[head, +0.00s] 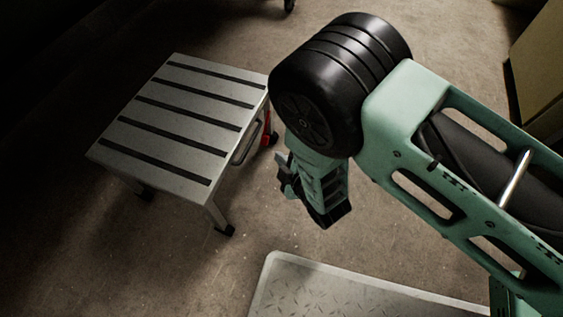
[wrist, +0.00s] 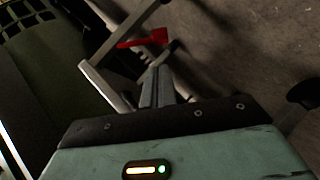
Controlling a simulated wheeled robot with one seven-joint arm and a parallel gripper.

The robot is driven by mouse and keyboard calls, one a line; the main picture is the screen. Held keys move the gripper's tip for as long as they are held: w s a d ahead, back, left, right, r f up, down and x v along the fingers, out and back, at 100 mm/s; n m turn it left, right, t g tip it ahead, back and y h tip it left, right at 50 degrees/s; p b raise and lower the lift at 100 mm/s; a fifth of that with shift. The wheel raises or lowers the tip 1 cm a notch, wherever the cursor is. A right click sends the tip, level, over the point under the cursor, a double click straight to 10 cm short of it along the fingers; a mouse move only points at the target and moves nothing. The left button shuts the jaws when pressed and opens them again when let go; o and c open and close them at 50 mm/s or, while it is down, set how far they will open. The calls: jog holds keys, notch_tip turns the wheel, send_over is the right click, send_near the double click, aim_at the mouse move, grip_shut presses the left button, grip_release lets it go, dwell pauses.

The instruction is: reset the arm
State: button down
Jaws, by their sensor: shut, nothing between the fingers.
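My green arm reaches in from the right in the head view, bent at a large black joint. My gripper shows in the wrist view (wrist: 163,75), its two grey fingers together and nothing between them. In the head view the arm's end hangs down below the black joint, and the fingertips cannot be made out clearly there. It is to the right of a step stool (head: 180,122) with a grey top and dark strips. The stool's legs and a red part (wrist: 143,40) show beyond the fingers in the wrist view.
A pale tread-plate platform (head: 340,290) lies at the bottom of the head view. A yellowish cabinet (head: 540,70) stands at the upper right. The concrete floor (head: 90,240) is bare left of the platform and in front of the stool.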

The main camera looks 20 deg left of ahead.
jog(key=shift+s+d, duration=0.1)
dwell(0.5)
jog(key=d+r+m+g+h+p, duration=0.2)
jog(key=d+r+m+p, duration=0.15)
jog(key=r, duration=0.85)
jog(key=d+r+m+g+h+p, duration=0.2)
jog(key=r+m, duration=0.3)
jog(key=r, duration=0.6)
jog(key=s+d+r+m+g+h+p, duration=0.2)
jog(key=s+d+r+m+h+p, duration=0.15)
jog(key=s+d+r, duration=0.55)
jog(key=s+d+r+m+g+h+p, duration=0.2)
jog(key=s+d+r+g+p, duration=0.3)
jog(key=d+r, duration=0.8)
notch_tip(320, 180, up, 37)
jog(key=a+t+p, duration=0.1)
jog(key=t+p, duration=0.1)
jog(key=p, duration=3.2)
jog(key=shift+s+a+p, duration=0.35)
jog(key=shift+a+p, duration=0.05)
